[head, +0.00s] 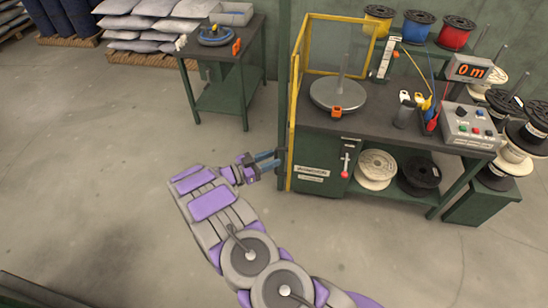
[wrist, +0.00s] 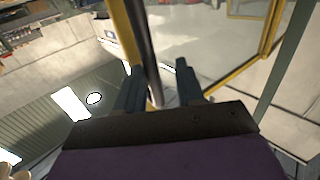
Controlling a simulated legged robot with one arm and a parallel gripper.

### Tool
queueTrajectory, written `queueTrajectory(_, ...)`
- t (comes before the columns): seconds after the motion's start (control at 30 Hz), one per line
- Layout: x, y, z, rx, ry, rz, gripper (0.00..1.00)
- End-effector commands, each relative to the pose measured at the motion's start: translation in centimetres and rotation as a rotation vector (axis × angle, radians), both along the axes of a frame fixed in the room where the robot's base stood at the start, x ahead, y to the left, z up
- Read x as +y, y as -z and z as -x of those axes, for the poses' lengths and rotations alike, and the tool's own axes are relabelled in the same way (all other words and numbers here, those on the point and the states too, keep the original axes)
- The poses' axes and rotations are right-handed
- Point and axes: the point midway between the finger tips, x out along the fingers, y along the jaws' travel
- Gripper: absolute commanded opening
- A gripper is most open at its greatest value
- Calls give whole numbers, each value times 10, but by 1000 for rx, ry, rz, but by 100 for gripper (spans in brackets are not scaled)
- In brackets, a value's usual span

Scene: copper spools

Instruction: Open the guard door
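The guard door (head: 294,100) appears as a yellow-edged panel, seen almost edge-on, at the left end of the green bench. It also shows in the wrist view as a yellow upright with a dark bar (wrist: 146,42) along it. My gripper (head: 277,160) is low at the bench's left end, its blue-grey fingers pointing right towards the door's edge. In the wrist view the gripper (wrist: 160,80) has its fingers apart, with the bar between them and gaps showing. Contact with the bar cannot be told. Whether the door is ajar is unclear.
A yellow frame (head: 338,17) stands behind a round metal turntable (head: 338,93) on the bench. A control box (head: 470,125) and spools are to the right. A smaller green table (head: 222,52) stands at the back left. The concrete floor left of my arm is clear.

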Motion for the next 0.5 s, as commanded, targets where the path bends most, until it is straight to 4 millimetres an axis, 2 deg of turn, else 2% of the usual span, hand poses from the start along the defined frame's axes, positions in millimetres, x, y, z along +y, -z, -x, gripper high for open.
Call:
queueTrajectory(0.2,43,-2,16,-3,-8,-7,38)
queueTrajectory(0.5,98,-2,41,-1,-4,-12,38)
